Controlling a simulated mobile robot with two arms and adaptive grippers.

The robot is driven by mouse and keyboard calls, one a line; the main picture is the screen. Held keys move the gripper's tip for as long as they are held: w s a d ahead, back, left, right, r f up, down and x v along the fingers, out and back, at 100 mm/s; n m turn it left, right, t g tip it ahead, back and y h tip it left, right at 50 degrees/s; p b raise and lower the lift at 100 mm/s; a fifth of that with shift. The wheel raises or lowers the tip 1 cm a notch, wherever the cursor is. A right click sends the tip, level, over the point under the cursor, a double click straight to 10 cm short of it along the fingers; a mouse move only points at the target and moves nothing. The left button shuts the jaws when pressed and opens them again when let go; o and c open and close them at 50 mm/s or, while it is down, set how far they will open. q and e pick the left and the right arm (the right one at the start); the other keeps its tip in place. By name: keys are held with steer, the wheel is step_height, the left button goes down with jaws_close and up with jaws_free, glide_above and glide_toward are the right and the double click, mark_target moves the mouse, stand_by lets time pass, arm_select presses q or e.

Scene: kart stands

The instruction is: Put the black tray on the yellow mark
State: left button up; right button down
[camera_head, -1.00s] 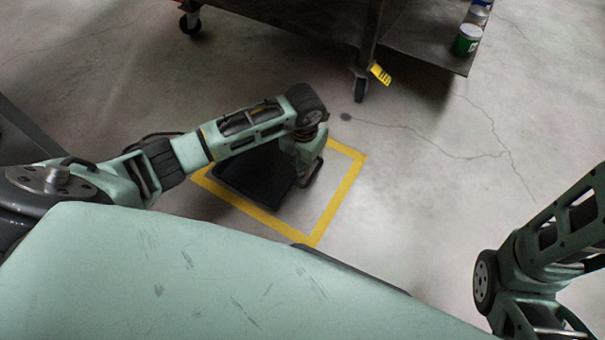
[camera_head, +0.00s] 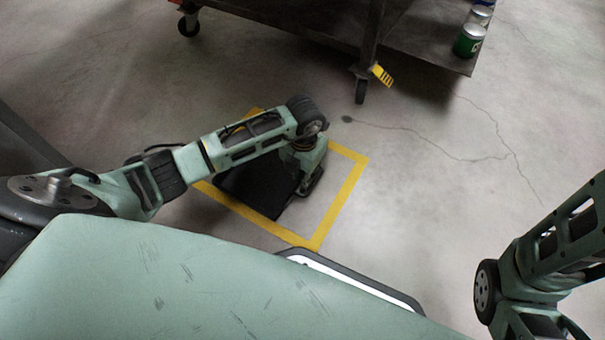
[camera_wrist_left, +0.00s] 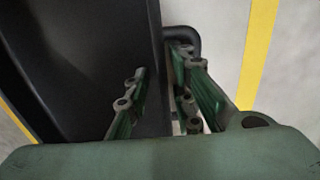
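The black tray (camera_head: 250,185) is inside the yellow mark (camera_head: 342,200), a square outline on the floor, and looks flat on or very near the floor. My arm hides its far part. In the left wrist view the tray (camera_wrist_left: 85,60) lies between two yellow lines (camera_wrist_left: 257,50), with its dark handle (camera_wrist_left: 188,33) on the right side. My left gripper (camera_wrist_left: 160,100) is at that handle side, one finger over the tray and the other by the handle. The fingers are apart, with a gap between them. My right gripper is outside the views; only its arm shows at right.
The floor right of the mark is clear.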

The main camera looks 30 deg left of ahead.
arm_select(q)
steer(key=shift+r, duration=0.1)
step_height(320, 180, up, 10)
steer(key=p, duration=0.8)
steer(key=shift+d, duration=0.1)
step_height(320, 180, up, 2)
steer(key=shift+p, duration=0.7)
